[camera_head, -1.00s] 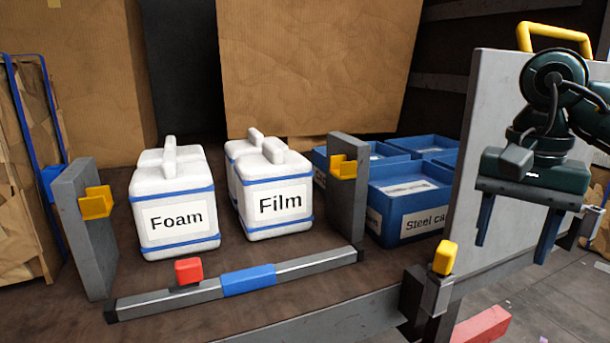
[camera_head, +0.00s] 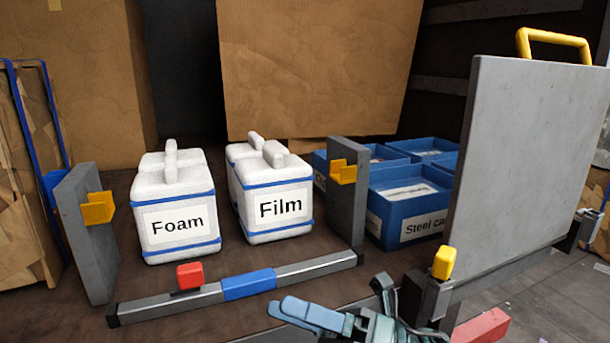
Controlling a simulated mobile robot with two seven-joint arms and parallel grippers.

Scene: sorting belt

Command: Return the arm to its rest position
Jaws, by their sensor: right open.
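My right gripper (camera_head: 300,314) shows at the bottom centre right, seen partly from above, with its blue-grey fingers pointing left. It holds nothing that I can see, and its lower part is cut off by the frame edge. It is in front of the grey bar with the blue sleeve (camera_head: 248,284) and apart from the white containers. My left gripper is not in view.
White containers labelled Foam (camera_head: 177,225) and Film (camera_head: 278,208) stand between grey posts (camera_head: 88,245). Blue bins (camera_head: 408,223) stand behind the right post. A grey panel with a yellow handle (camera_head: 530,150) stands upright at right. A red-knobbed latch (camera_head: 189,276) sits on the bar.

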